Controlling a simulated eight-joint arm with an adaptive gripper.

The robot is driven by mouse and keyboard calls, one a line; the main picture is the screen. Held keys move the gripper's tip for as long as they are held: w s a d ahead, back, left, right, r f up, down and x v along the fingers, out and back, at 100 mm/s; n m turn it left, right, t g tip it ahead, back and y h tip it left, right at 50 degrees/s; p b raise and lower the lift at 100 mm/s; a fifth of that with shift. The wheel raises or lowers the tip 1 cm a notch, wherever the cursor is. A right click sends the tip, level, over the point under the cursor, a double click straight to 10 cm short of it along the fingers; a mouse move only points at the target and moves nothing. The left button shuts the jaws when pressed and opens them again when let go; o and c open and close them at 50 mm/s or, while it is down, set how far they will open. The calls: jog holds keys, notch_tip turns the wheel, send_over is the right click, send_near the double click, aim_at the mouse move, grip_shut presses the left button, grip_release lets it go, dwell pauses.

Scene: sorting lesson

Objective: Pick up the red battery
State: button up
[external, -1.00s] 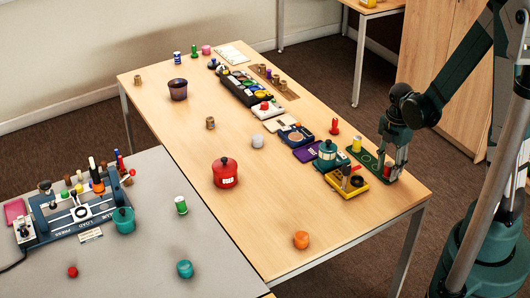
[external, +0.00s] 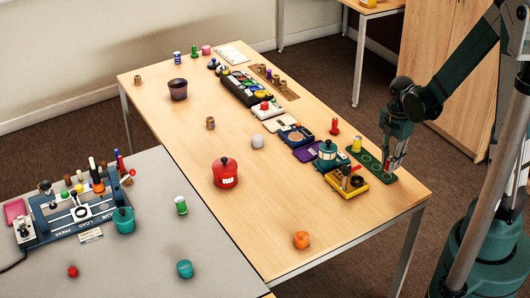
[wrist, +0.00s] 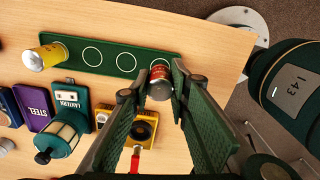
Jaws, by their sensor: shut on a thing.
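The red battery (wrist: 160,80), a small cylinder with a silver end, sits between the fingertips of my gripper (wrist: 158,88) in the wrist view. My gripper is shut on it. In the external view my gripper (external: 389,165) is over the right part of the green tray (external: 371,162), with a bit of red showing at the tips. The tray (wrist: 95,69) has white circles, and a yellow battery (wrist: 47,57) stands at its left end. I cannot tell whether the red battery touches the tray.
A yellow device (external: 347,184), a teal lantern (external: 326,153) and a purple steel box (external: 306,151) stand close beside the tray. A red peg-like thing (external: 334,127) stands behind them. The table's right edge is near. The table's front middle is mostly clear.

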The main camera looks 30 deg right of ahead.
jog(key=shift+r+p, duration=1)
jog(key=shift+r, duration=2.7)
